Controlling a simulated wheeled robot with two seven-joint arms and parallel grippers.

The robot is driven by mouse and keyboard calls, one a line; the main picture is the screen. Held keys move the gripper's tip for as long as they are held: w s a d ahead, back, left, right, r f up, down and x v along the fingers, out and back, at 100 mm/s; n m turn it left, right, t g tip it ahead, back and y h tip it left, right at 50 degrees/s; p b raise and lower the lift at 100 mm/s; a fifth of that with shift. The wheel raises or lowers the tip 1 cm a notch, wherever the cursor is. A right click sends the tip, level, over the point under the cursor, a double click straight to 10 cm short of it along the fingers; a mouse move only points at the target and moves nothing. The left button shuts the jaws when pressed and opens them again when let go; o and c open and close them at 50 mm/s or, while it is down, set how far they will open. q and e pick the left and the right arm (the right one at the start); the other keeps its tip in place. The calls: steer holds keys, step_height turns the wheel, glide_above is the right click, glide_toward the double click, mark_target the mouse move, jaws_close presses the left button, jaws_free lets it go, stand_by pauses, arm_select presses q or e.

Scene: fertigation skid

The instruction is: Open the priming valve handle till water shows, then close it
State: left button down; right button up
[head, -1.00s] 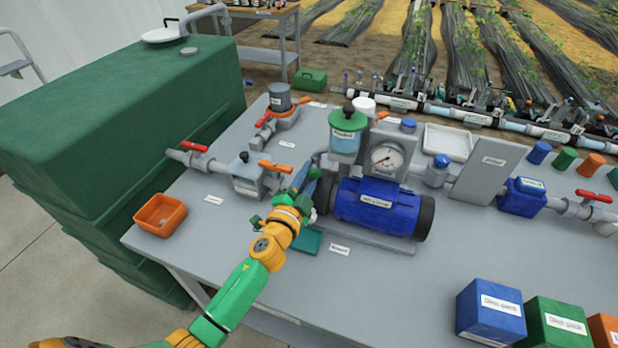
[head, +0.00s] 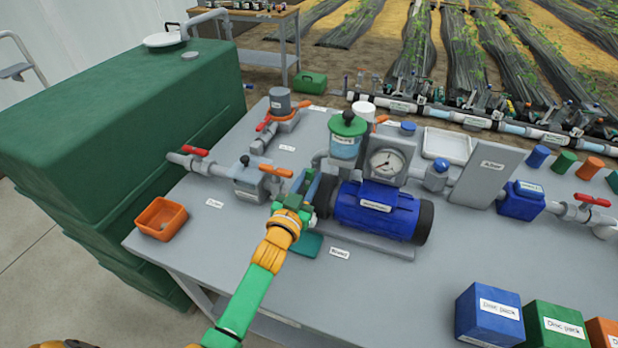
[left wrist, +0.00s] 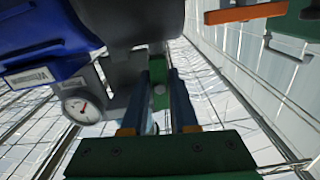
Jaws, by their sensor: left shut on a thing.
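My left gripper (head: 304,190) is at the left end of the blue pump motor (head: 380,208), its blue fingers pointing up and away from me. In the left wrist view the fingers (left wrist: 166,100) are shut on a small green part, apparently the priming valve handle (left wrist: 160,97). In the head view my gripper hides this handle, so its angle cannot be told. A clear cup with a green lid (head: 347,126) stands behind the motor and looks light blue inside. My right gripper is not in view.
An orange handle (head: 276,170) sits on a grey box close left of my gripper. A pressure gauge (head: 386,163) stands behind the motor. A red valve handle (head: 195,151) and an orange bin (head: 161,217) are at the left.

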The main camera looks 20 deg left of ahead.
arm_select(q)
steer(key=shift+n, duration=0.5)
stand_by(0.3)
steer(key=c, duration=0.8)
jaws_free()
steer(key=shift+o, duration=0.2)
steer(key=s, duration=0.7)
steer(key=shift+a, duration=0.15)
